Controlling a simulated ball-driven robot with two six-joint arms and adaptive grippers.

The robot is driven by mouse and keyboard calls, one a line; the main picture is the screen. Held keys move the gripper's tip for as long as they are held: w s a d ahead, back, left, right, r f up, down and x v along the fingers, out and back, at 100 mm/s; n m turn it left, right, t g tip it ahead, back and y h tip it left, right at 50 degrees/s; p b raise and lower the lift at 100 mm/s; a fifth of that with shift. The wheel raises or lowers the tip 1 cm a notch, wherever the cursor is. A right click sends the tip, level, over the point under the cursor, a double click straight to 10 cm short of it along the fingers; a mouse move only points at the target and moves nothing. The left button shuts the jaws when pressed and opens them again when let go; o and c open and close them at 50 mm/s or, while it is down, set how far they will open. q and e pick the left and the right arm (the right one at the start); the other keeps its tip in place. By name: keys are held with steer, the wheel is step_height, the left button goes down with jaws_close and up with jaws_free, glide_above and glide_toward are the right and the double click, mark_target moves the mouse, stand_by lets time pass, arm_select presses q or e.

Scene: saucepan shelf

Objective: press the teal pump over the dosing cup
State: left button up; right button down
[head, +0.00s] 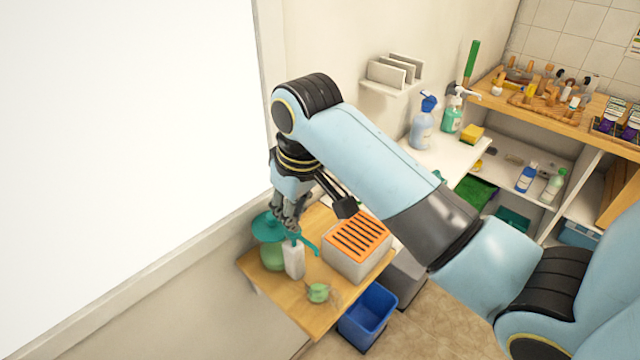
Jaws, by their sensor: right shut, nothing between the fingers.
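The teal pump (303,241) has a spout that slants down to the right, above a white bottle body (293,262) on a small wooden shelf (275,293). A broad teal top (266,227) over a green body (272,257) stands just left of it; I cannot tell how the two relate. A small, see-through greenish cup (318,292), likely the dosing cup, stands in front, below and apart from the spout tip. My right gripper (287,220) is shut and empty, pointing down right at the pump top. It hides part of the top, and contact is unclear. My left gripper is not in view.
A white box with an orange slotted top (358,237) stands right of the pump. A blue bin (367,314) is below the shelf's right edge. A wall borders the left. Spray and pump bottles (422,130) stand on a white shelf further back.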

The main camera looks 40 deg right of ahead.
stand_by(0.6)
steer(key=shift+f+b, duration=0.3)
steer(key=shift+f, duration=1.2)
steer(key=shift+r, duration=0.1)
steer(key=shift+r+p, duration=0.3)
steer(key=shift+r, duration=1.15)
steer(key=shift+f, duration=0.15)
steer(key=shift+f+b, duration=0.3)
steer(key=shift+f, duration=1.1)
steer(key=shift+r, duration=0.15)
steer(key=shift+r+p, duration=0.3)
steer(key=shift+r, duration=1.1)
